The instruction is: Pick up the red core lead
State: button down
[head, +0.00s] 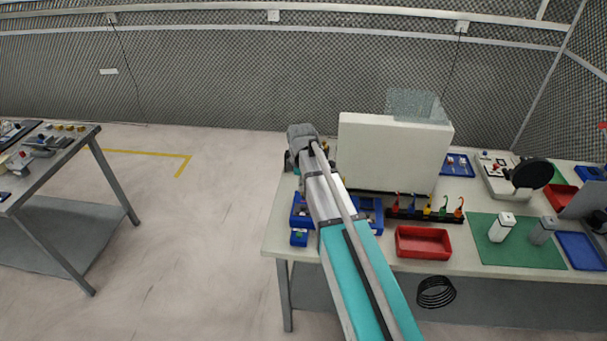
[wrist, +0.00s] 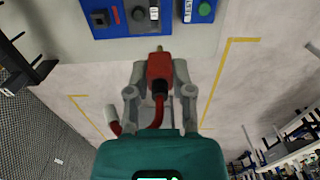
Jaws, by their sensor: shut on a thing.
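In the wrist view my gripper (wrist: 160,70) is shut on a red lead (wrist: 160,66), with one finger on each side of its red plug body. The plug's metal tip points away from my wrist. A dark collar and a red cable (wrist: 152,115) run back from it, and the cable bends to the left to another red end with a pale tip. The plug appears clear of the table, with pale floor behind it. In the head view my arm reaches to the left end of the workbench (head: 275,240), and the gripper and the lead are hidden.
Blue units with a black knob (wrist: 139,13) and a green button (wrist: 205,9) stand ahead. In the head view a white panel (head: 392,152), a rack of coloured leads (head: 427,214) and a red tray (head: 423,242) are right of my arm. Open floor lies left.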

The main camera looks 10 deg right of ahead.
jog(key=shift+s+a+r+p, duration=0.2)
jog(key=shift+s+r, duration=0.1)
jog(key=shift+s, duration=0.35)
jog(key=shift+s+a+r+p, duration=0.25)
jog(key=shift+s+r, duration=0.1)
jog(key=shift+s, duration=0.3)
jog(key=shift+s+a+r+p, duration=0.2)
jog(key=shift+s+r, duration=0.1)
jog(key=shift+s, duration=0.35)
jog(key=shift+f, duration=0.15)
notch_tip(320, 180, down, 5)
jog(key=b, duration=0.5)
jog(key=shift+f+b, duration=0.2)
jog(key=shift+b, duration=0.15)
dwell(0.4)
